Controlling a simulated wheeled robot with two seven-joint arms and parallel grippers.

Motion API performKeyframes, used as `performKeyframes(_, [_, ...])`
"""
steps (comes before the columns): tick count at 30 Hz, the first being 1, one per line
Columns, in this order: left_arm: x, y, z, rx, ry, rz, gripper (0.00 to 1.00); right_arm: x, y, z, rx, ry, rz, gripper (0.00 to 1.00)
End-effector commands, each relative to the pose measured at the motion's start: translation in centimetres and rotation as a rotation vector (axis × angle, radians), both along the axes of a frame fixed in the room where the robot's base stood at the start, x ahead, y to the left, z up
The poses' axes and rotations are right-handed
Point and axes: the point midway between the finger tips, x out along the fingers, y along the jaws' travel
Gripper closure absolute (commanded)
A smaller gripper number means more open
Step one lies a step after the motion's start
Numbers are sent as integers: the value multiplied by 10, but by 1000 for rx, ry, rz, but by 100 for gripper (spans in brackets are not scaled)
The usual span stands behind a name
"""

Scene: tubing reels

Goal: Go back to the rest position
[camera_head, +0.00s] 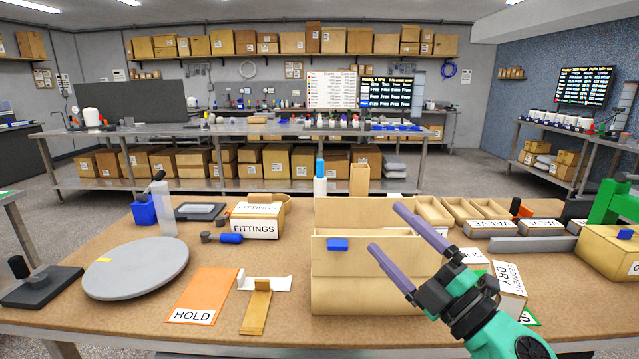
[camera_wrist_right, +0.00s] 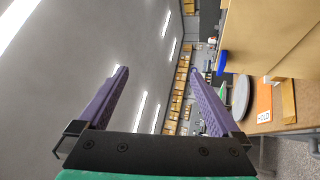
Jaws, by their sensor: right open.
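My right gripper (camera_head: 407,247) is open and empty, with two long purple fingers. In the head view it comes in from the lower right, in front of the wooden drawer box (camera_head: 364,290). Its fingers overlap the right part of the box in the picture; I cannot tell how far apart they are. In the right wrist view the fingers (camera_wrist_right: 157,85) are spread with nothing between them, and the wooden box (camera_wrist_right: 270,40) is to their right. My left gripper does not show.
A grey round disc (camera_head: 140,270), an orange HOLD card (camera_head: 203,292) and a FITTINGS box (camera_head: 255,228) lie left of the wooden box. A white DRY box (camera_head: 508,288) stands close to my right gripper. A yellow carton (camera_head: 605,255) is at the far right. The front middle edge is narrow.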

Motion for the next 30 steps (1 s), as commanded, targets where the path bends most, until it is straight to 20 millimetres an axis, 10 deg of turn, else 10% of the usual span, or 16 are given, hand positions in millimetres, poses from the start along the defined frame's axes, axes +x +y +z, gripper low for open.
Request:
performKeyframes(4, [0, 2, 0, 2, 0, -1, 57, 22, -98, -84, 495, 401, -393, 0])
performKeyframes(9, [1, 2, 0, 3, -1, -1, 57, -17, -145, -221, 734, 891, -713, 0])
performKeyframes(15, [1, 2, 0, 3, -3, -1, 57, -92, -141, -320, 810, 1331, -900, 0])
performKeyframes(23, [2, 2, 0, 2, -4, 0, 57, -190, -111, -383, 801, 1790, -1005, 0])
performKeyframes(30, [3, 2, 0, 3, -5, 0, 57, -182, -109, -479, 770, 1833, -1034, 0])
